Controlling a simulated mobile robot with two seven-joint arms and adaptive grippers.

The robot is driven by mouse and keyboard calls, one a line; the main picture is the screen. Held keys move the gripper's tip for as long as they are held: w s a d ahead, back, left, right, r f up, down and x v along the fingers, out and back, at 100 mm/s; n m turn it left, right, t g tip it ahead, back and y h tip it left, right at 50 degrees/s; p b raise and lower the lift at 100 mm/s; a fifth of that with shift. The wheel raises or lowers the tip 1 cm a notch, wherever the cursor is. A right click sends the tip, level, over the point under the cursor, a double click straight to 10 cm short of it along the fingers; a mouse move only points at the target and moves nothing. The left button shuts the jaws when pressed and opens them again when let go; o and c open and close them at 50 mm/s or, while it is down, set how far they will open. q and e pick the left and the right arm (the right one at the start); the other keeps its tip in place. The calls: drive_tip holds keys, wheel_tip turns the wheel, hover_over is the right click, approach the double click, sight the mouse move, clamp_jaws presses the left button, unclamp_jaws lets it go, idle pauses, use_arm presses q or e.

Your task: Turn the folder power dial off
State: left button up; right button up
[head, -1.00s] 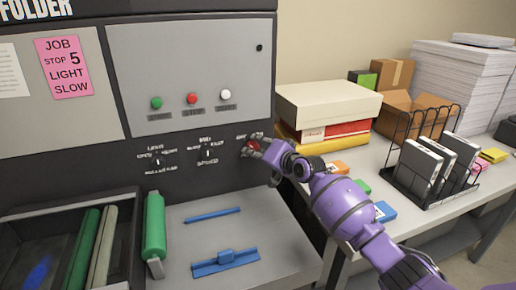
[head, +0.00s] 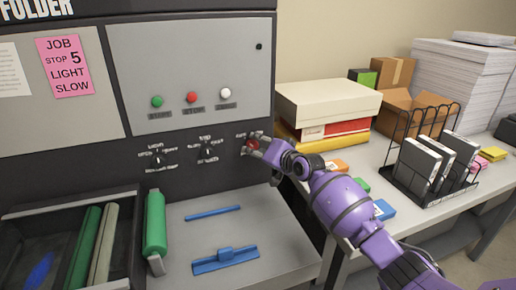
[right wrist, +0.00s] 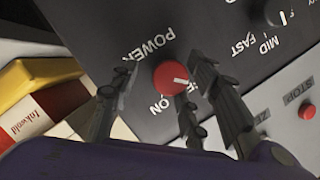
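The red power dial (head: 252,144) is on the dark lower panel of the folder (head: 90,150), at its right side. In the right wrist view the dial (right wrist: 172,78) is round and red, with a white mark pointing right. The words POWER and ON are readable beside it, upside down; other lettering is partly hidden by a finger. My right gripper (head: 262,150) is at the dial, its fingers open on either side of it. One finger is very close to the dial; a gap shows at the other. I cannot tell if it touches. My left gripper is out of view.
Green, red and white buttons (head: 191,97) sit above the dial. Two black selector knobs (head: 207,149) are to its left. A side table holds stacked boxes (head: 325,105) and a black wire rack (head: 428,170) close to my right arm.

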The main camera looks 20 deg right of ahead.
drive_tip(key=shift+a+f, duration=0.15)
drive_tip(key=shift+s, duration=0.1)
drive_tip(key=shift+s, duration=0.15)
drive_tip(key=v, duration=1.1)
drive_tip(key=shift+s+r, duration=0.25)
drive_tip(key=shift+r, duration=0.1)
drive_tip(key=shift+f, duration=0.1)
